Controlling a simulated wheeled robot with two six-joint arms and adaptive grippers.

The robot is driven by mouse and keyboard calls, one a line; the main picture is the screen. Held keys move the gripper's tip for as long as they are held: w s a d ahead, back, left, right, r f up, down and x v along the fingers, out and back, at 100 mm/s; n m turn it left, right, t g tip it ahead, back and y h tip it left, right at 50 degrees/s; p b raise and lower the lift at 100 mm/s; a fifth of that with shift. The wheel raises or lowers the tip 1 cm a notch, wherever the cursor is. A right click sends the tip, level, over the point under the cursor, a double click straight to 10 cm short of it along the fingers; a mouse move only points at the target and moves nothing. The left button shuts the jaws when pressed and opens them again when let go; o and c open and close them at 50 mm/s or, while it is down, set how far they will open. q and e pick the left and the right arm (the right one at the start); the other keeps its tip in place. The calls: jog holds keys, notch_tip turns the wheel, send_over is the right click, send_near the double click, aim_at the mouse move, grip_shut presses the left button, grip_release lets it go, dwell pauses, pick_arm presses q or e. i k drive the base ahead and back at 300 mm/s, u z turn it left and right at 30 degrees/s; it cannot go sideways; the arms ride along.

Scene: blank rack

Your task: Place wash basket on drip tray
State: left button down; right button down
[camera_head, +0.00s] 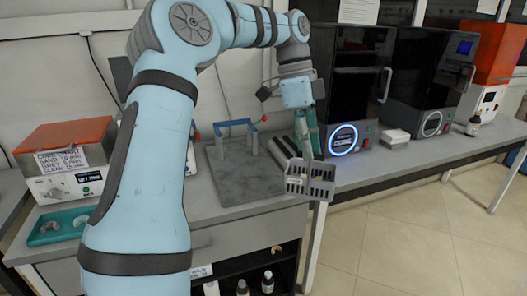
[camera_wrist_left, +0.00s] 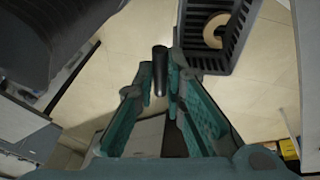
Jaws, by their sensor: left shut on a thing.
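The wash basket (camera_head: 296,183) is a small dark grey slotted basket in the head view. It hangs from my left gripper (camera_head: 309,150) at the front edge of the bench, to the right of the grey slab. In the left wrist view the basket (camera_wrist_left: 236,62) holds a beige curved piece (camera_wrist_left: 215,30). The teal fingers of my left gripper (camera_wrist_left: 161,95) are shut around its dark handle (camera_wrist_left: 160,68). A flat grey slab (camera_head: 228,182), which looks like the drip tray, lies on the bench with a blue frame (camera_head: 236,124) at its back. My right gripper is out of view.
Black-doored machines (camera_head: 357,90) stand on the bench to the right. A teal tray (camera_head: 52,228) with beige curved pieces lies at the left, before an orange-topped machine (camera_head: 65,140). Bottles (camera_head: 267,282) stand on a shelf below.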

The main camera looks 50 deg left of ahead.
aim_at(251, 182)
jog(key=z, duration=0.15)
jog(key=i, duration=1.35)
jog(key=u, duration=0.65)
jog(key=i, duration=0.85)
jog(key=u, duration=0.85)
